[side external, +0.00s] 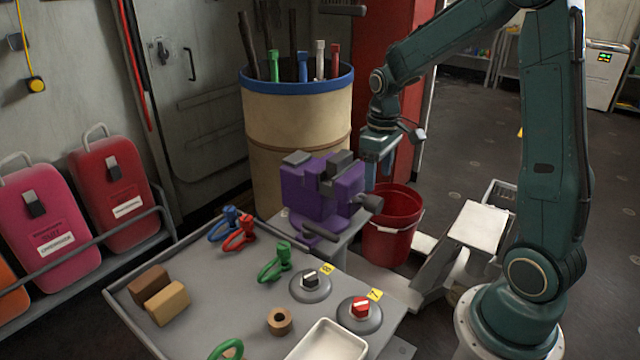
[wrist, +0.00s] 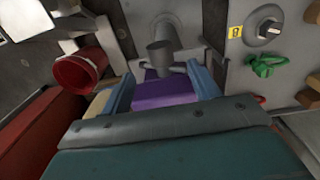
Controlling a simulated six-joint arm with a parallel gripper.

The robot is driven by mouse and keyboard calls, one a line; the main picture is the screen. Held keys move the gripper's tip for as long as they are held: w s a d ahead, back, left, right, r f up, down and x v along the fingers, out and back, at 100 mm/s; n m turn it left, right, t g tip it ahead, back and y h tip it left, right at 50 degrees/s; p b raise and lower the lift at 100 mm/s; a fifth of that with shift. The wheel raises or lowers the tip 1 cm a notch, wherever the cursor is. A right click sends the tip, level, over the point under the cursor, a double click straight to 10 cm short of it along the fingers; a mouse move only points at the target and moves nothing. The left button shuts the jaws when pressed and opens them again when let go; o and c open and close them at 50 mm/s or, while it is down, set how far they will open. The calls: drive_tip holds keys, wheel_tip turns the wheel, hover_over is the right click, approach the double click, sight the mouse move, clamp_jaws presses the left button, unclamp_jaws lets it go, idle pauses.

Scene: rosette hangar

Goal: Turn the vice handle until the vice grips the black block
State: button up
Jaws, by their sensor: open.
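The purple vice (side external: 318,190) stands on a grey stand at the back edge of the table, with grey jaw pieces on top. A dark block (side external: 341,161) shows at its top; I cannot tell whether the jaws touch it. A grey round part (side external: 370,203) sticks out of the vice's right side, and a grey bar (side external: 320,232) lies low at its front; I cannot tell which is the handle. My gripper (side external: 376,178) is open, pointing down beside the vice's right side. In the wrist view, purple vice body (wrist: 165,94) shows between my blue fingers, with a grey cylinder (wrist: 160,53) beyond them.
A red bucket (side external: 391,228) stands right of the vice, and a barrel (side external: 296,125) holding tools stands behind. The table (side external: 225,290) carries green, blue and red clamps, brown blocks, a white tray (side external: 328,342) and two knobs.

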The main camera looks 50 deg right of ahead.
sight(376, 197)
drive_tip(key=shift+f, duration=3.85)
drive_tip(key=c, duration=1)
drive_tip(key=shift+o, duration=0.2)
drive_tip(key=shift+d, duration=0.1)
drive_tip(key=shift+y, duration=0.4)
drive_tip(key=o, duration=1)
drive_tip(key=shift+c, duration=0.2)
drive_tip(key=shift+r, duration=0.15)
